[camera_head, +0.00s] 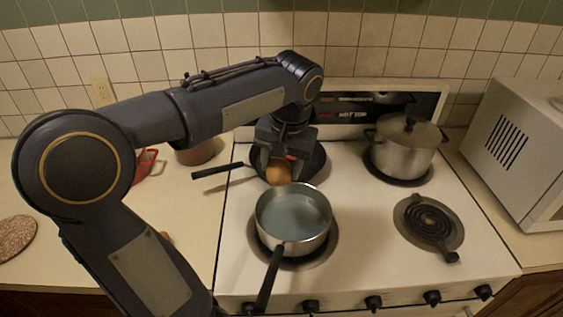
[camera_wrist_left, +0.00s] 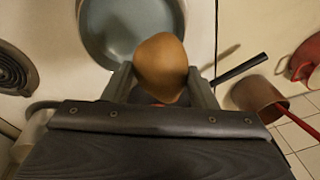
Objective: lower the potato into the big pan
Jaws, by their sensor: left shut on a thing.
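My left gripper (camera_head: 279,166) is shut on a brown, rounded potato (camera_head: 278,174). The potato also shows between the fingers in the left wrist view (camera_wrist_left: 161,66). It is held near the front edge of a dark frying pan (camera_head: 312,164) on the back left burner, partly hidden by the gripper. A grey saucepan (camera_head: 293,216) with a bluish-grey inside stands just in front, on the front left burner; the left wrist view shows it beyond the potato (camera_wrist_left: 125,25). I cannot tell which is the big pan. My right gripper is not in view.
A lidded pot (camera_head: 405,150) stands on the back right burner. The front right burner (camera_head: 430,219) is bare. A microwave (camera_head: 520,140) is at the right. A copper-coloured pot (camera_head: 197,152) and a red pan (camera_head: 146,162) stand left of the stove. The saucepan's handle (camera_head: 269,280) points forward.

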